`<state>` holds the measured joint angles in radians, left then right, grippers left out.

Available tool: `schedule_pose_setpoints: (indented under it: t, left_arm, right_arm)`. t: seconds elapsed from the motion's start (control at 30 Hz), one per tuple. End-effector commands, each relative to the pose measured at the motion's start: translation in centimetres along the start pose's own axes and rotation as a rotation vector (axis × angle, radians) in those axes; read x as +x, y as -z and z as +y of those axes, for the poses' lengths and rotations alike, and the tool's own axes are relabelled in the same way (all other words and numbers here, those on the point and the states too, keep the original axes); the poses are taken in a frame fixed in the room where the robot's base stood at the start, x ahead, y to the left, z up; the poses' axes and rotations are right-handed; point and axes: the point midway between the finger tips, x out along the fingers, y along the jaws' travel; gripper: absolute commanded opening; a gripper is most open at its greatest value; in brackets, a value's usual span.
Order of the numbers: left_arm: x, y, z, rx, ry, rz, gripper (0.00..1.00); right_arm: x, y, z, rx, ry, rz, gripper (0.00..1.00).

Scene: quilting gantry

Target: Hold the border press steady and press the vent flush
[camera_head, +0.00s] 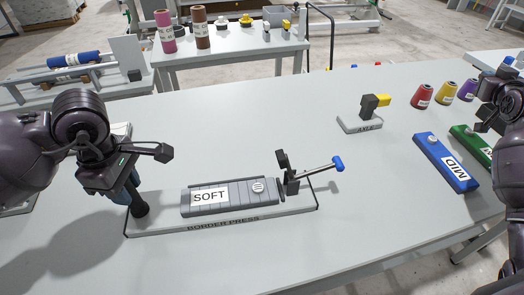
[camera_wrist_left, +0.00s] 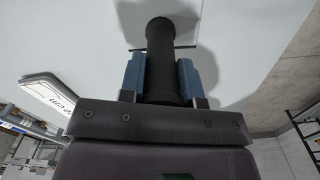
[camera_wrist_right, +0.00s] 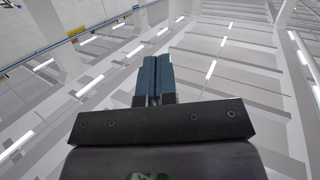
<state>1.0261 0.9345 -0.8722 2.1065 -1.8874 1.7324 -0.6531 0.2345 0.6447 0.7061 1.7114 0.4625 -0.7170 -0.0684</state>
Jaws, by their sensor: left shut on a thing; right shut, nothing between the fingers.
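The border press (camera_head: 222,224) is a light grey plate on the table with a black outline and its name along the front edge. A ribbed grey block labelled SOFT (camera_head: 209,196) lies on it. A small round slotted disc, seemingly the vent (camera_head: 258,186), sits on the block's right part; I cannot tell if it is flush. A black bracket with a blue-tipped lever (camera_head: 337,164) stands at the press's right end. My left gripper (camera_head: 135,188) is shut on the black upright post (camera_wrist_left: 161,62) at its left end. My right gripper (camera_wrist_right: 153,66) is shut and empty, away to the right.
A blue MID block (camera_head: 446,162), a green block (camera_head: 470,140) and red, yellow and purple cones stand at the right. The AXLE stand (camera_head: 360,123) is behind the press. Table in front of the press is clear. A back table (camera_head: 235,48) holds spools.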

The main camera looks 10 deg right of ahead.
Motion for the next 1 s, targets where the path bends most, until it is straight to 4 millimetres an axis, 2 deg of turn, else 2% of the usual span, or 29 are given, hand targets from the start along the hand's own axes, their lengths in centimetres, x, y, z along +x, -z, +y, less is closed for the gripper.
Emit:
schedule_pose_setpoints:
  t: [0.03,0.17,0.47,0.7,0.9,1.0]
  left_arm:
    - [0.9,-0.1,-0.3,0.002,0.017,-0.004,0.0]
    - [0.9,-0.1,-0.3,0.002,0.017,-0.004,0.0]
    - [0.9,-0.1,-0.3,0.002,0.017,-0.004,0.0]
    - [0.9,-0.1,-0.3,0.002,0.017,-0.004,0.0]
    - [0.9,-0.1,-0.3,0.002,0.017,-0.004,0.0]
    - [0.9,-0.1,-0.3,0.002,0.017,-0.003,0.0]
  right_arm:
    - [0.3,0.1,-1.8,0.0,0.058,-0.014,0.0]
    - [-0.1,0.1,-6.3,-0.023,0.223,-0.058,0.0]
    - [-3.7,-1.2,-16.6,-0.134,0.646,-0.142,0.0]
    - [-9.1,-2.2,-23.8,-0.231,1.021,-0.159,0.0]
    - [-14.9,-2.9,-28.4,-0.299,1.351,-0.127,0.0]
    - [-18.0,-3.1,-30.0,-0.324,1.515,-0.096,0.0]
